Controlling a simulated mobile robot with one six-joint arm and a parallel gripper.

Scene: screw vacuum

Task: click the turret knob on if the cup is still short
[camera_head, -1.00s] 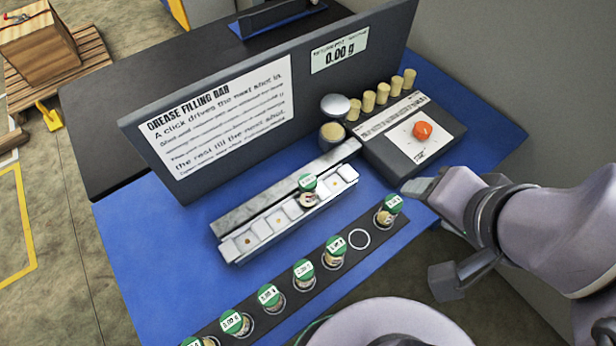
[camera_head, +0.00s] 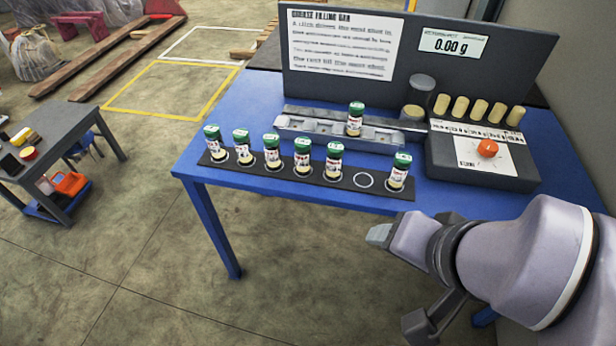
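The orange-red turret knob (camera_head: 487,148) sits on a white plate on top of the dark box (camera_head: 484,172) at the right of the blue table. A clear cup (camera_head: 413,113) with pale content stands left of the box, below a grey round part (camera_head: 423,82). The display (camera_head: 451,43) reads 0.00 g. One green-capped jar (camera_head: 355,119) stands in the pale slotted tray (camera_head: 300,127). My gripper (camera_head: 378,236) is in front of the table edge, lower right, well apart from the knob. Its fingers overlap in this view, so its opening is unclear.
Several green-capped jars (camera_head: 272,150) stand in a dark strip (camera_head: 335,182) along the front edge, with one empty ring (camera_head: 365,180). Tan cylinders (camera_head: 479,108) line the box's back. An upright sign panel (camera_head: 343,42) closes the rear.

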